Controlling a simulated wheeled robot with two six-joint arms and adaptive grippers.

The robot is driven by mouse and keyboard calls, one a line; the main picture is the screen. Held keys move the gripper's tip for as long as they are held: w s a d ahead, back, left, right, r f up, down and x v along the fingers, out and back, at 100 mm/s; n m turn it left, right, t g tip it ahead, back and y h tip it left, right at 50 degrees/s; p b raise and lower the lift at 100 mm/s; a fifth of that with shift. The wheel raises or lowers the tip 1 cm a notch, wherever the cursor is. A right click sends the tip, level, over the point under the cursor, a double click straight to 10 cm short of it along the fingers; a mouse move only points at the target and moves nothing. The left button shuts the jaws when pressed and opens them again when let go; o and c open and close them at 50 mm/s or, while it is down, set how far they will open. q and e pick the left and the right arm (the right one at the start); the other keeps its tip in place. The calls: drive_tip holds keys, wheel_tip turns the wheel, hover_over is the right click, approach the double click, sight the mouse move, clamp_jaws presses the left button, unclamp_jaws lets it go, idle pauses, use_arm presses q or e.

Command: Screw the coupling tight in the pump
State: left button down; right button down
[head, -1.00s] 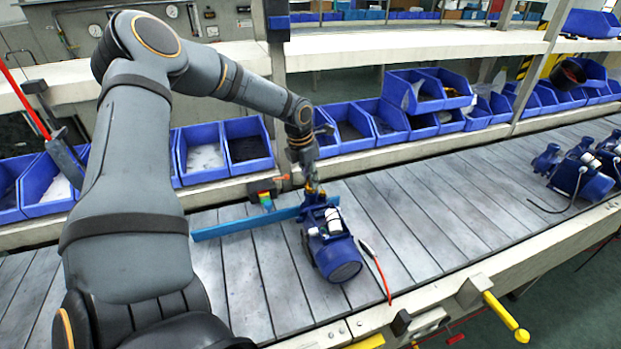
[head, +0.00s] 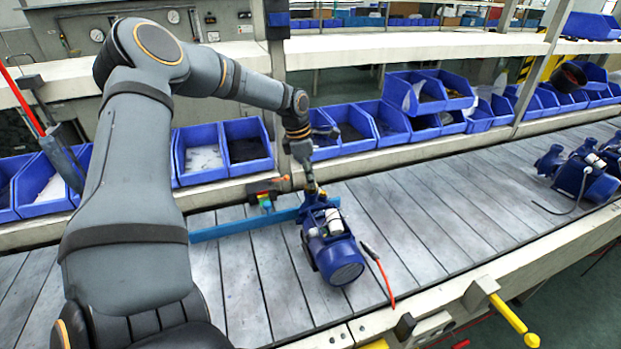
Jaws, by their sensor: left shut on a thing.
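A blue pump (head: 338,260) stands on the slatted line in the middle of the head view, its round motor end toward me. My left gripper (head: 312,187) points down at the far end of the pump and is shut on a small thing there. That thing is at the place of the coupling, but the fingers and the small size hide most of it. I cannot tell how deep it sits in the pump. My right gripper is not in view.
A blue bar (head: 240,229) lies across the line left of the pump. More blue pumps (head: 585,178) stand far right. Blue bins (head: 247,145) line the back. The slats between the pumps are clear.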

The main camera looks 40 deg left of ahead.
use_arm(q)
drive_tip(key=shift+w+a+f+m+b, duration=0.15)
drive_tip(key=shift+m+b, duration=0.35)
drive_tip(key=shift+m, duration=1.2)
drive_tip(key=shift+h, duration=0.3)
